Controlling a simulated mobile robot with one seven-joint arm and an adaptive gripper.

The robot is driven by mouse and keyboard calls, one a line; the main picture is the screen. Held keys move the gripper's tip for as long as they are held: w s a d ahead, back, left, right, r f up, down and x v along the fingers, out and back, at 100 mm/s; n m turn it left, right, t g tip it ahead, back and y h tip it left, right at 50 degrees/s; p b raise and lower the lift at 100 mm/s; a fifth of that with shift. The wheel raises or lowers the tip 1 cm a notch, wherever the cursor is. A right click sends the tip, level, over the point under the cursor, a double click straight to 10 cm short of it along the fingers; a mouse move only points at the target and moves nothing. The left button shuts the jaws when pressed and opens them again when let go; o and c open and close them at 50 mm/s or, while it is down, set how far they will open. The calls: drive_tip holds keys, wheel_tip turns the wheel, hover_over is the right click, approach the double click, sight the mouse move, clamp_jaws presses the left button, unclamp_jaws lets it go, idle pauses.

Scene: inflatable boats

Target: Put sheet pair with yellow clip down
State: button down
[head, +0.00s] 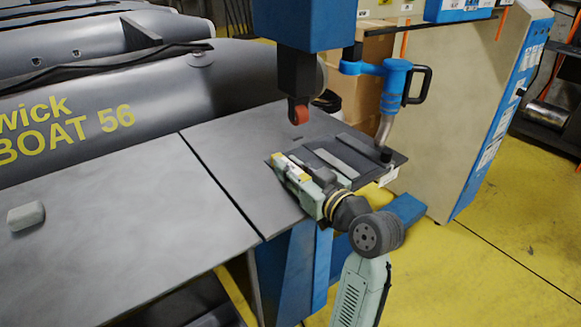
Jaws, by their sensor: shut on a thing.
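The sheet pair (357,146) is dark grey and flat, with a lighter strip across it. It is at the right end of the grey work table, below the orange roller. My gripper (290,170) is at its near left edge and is shut on it. A small yellow part (278,159), which looks like the clip, shows beside the gripper's end. My gripper and wrist hide the sheet pair's near edge. I cannot tell whether the sheets touch the table or are a little above it.
The blue machine head with its orange roller (298,112) hangs close above. A blue clamp-like tool (393,85) stands behind right. A pale block (26,215) lies on the otherwise clear left table (130,230). Grey inflatable boats (120,100) lie behind.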

drive_tip(key=shift+f, duration=0.1)
drive_tip(key=c, duration=1.4)
unclamp_jaws()
drive_tip(key=shift+r, duration=0.25)
drive_tip(key=b+v, duration=0.1)
drive_tip(key=v, duration=0.5)
drive_tip(key=b+v, duration=0.1)
drive_tip(key=v, duration=0.5)
drive_tip(key=shift+s+f+b, duration=0.1)
drive_tip(key=shift+f+b, duration=0.1)
drive_tip(key=shift+b, duration=0.2)
